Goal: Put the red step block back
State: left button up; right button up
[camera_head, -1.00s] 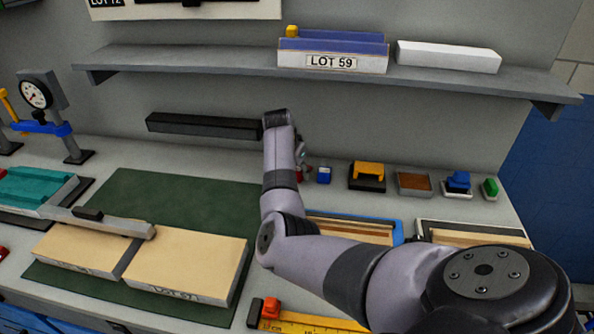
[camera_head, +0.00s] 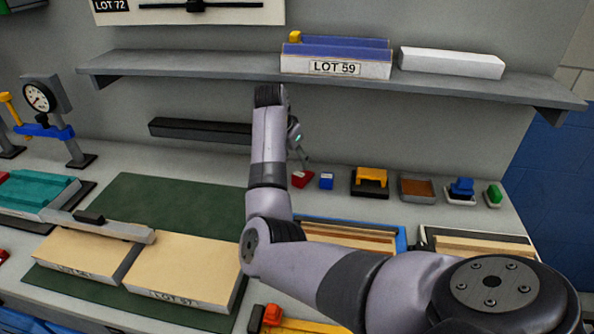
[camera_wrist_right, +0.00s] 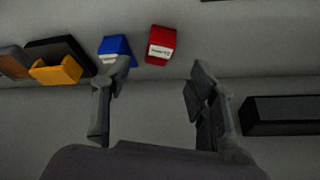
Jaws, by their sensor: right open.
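The red step block (camera_head: 302,179) stands on the bench at the back, just left of a small blue block (camera_head: 326,181). In the right wrist view the red block (camera_wrist_right: 161,44) carries a white label and lies beyond the fingertips, beside the blue block (camera_wrist_right: 116,48). My right gripper (camera_head: 299,146) is above the red block, partly hidden behind its own arm in the head view. In the wrist view the right gripper (camera_wrist_right: 160,72) is open, with nothing between its fingers. My left gripper is not in view.
A yellow block on a black base (camera_head: 370,182), a brown tray (camera_head: 417,189) and other small blocks stand to the right. A grey shelf (camera_head: 190,68) with a LOT 59 box (camera_head: 335,68) hangs above.

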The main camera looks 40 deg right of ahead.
jog(key=shift+v, duration=1.45)
